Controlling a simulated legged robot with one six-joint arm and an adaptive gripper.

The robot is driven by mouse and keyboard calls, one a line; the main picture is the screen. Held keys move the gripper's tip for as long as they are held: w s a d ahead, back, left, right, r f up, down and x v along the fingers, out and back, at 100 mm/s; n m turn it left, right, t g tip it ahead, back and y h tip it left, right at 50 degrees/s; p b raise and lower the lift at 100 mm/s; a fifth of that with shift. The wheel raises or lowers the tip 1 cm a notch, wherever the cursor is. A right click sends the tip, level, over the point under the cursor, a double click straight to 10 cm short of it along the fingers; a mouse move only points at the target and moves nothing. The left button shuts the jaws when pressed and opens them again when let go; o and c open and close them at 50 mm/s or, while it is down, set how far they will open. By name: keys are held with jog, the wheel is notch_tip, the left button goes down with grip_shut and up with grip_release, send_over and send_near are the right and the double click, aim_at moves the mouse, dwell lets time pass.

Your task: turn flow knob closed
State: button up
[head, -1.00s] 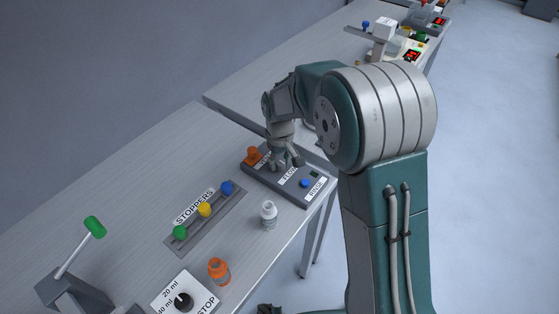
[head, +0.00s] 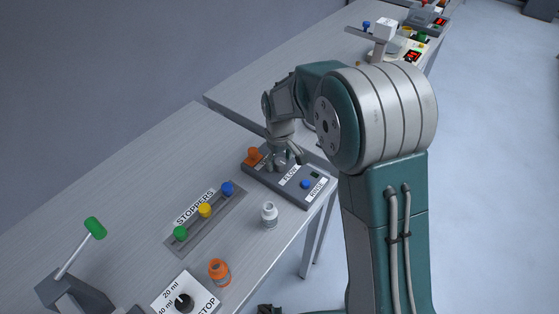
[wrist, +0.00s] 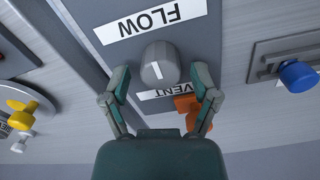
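The flow knob (wrist: 158,64) is a round grey knob with a white pointer line, beside the upside-down FLOW label (wrist: 150,20) in the wrist view. It sits on a dark grey panel, which also shows in the head view (head: 262,180). My gripper (wrist: 161,72) is open, with one fingertip on each side of the knob and a visible gap on both sides. In the head view my gripper (head: 286,160) is low over the panel and hides most of the knob.
The panel also has an orange control (head: 254,156) by the VENT label and a blue button (head: 305,184) near RINSE.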

aim_at(279, 161)
notch_tip(279, 161, up, 12)
dwell(0.7)
dwell(0.4)
jog(key=s+d+r+m+t, duration=0.25)
jog(key=s+d+r, duration=0.3)
jog(key=s, duration=0.35)
jog(key=s+d+r+m+t, duration=0.2)
jog(key=s+d+r+m, duration=0.15)
jog(key=s+d, duration=0.45)
jog(key=s+d+f+m+t, duration=0.1)
jog(key=s, duration=0.7)
jog(key=shift+s+f+m, duration=0.2)
jog(key=shift+s+m, duration=0.1)
jog(key=shift+s, duration=0.1)
